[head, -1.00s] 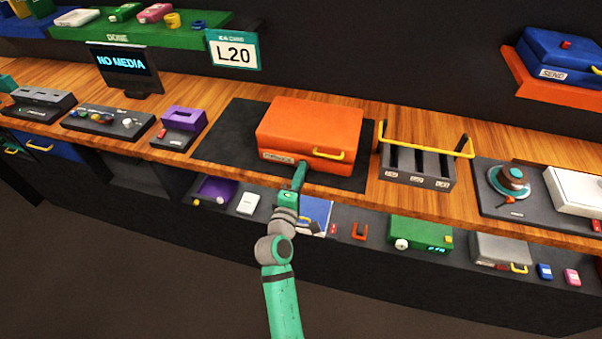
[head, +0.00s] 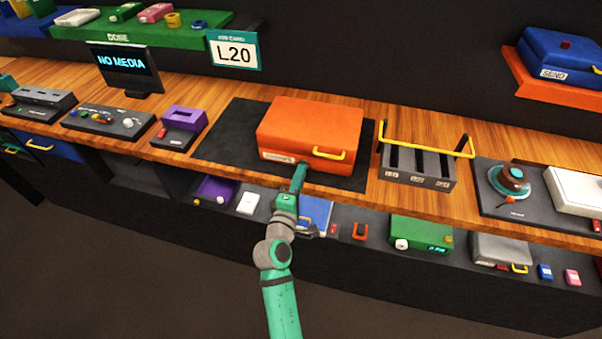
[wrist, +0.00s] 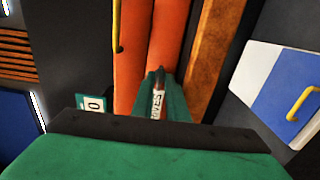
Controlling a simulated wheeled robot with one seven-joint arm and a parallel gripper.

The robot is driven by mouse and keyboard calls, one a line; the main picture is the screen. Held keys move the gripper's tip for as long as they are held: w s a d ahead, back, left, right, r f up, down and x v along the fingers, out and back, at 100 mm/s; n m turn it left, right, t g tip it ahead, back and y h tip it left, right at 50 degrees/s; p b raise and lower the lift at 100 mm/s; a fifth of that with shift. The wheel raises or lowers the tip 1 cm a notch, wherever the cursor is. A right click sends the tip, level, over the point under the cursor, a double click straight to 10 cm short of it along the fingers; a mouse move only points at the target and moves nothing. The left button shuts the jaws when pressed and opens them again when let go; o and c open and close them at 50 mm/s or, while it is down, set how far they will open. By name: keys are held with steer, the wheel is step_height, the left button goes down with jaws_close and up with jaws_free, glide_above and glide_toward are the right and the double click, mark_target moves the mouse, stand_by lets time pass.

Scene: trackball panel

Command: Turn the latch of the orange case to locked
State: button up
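The closed orange case (head: 312,127) lies on the dark mat, with a yellow handle (head: 330,154) and a white label (head: 277,156) on its front. My gripper (head: 302,166) reaches the lower front of the case, left of the handle, and seems to touch or nearly touch it. In the wrist view the case (wrist: 128,70) stands close ahead of my green gripper (wrist: 160,80). A dark narrow part and the label show by the fingertips. The latch is largely hidden there, and I cannot tell its position or whether the fingers grip it.
The black mat (head: 222,140) lies under the case. A slotted grey rack (head: 415,166) with a yellow bar stands to its right, and a purple device (head: 183,120) to its left. The lower shelf below holds several items, including a green box (head: 420,232).

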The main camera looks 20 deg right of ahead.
steer(key=v, duration=0.9)
steer(key=shift+s+a, duration=0.25)
steer(key=shift+s, duration=0.05)
steer(key=shift+f, duration=0.1)
steer(key=s+a+f+m+y, duration=0.2)
steer(key=s+a+f+y, duration=0.3)
steer(key=s, duration=0.4)
steer(key=s+a+f+m+y, duration=0.1)
steer(key=s+a+f+y, duration=0.2)
steer(key=s+a+f, duration=0.5)
steer(key=s+r+m+y, duration=0.1)
steer(key=s+r+m, duration=0.2)
steer(key=s, duration=0.6)
steer(key=s+r+m+y, duration=0.1)
steer(key=s+r+m, duration=0.2)
steer(key=s, duration=0.6)
steer(key=shift+s+a+r+m, duration=0.3)
steer(key=shift+s+r+m, duration=0.1)
steer(key=shift+m, duration=0.8)
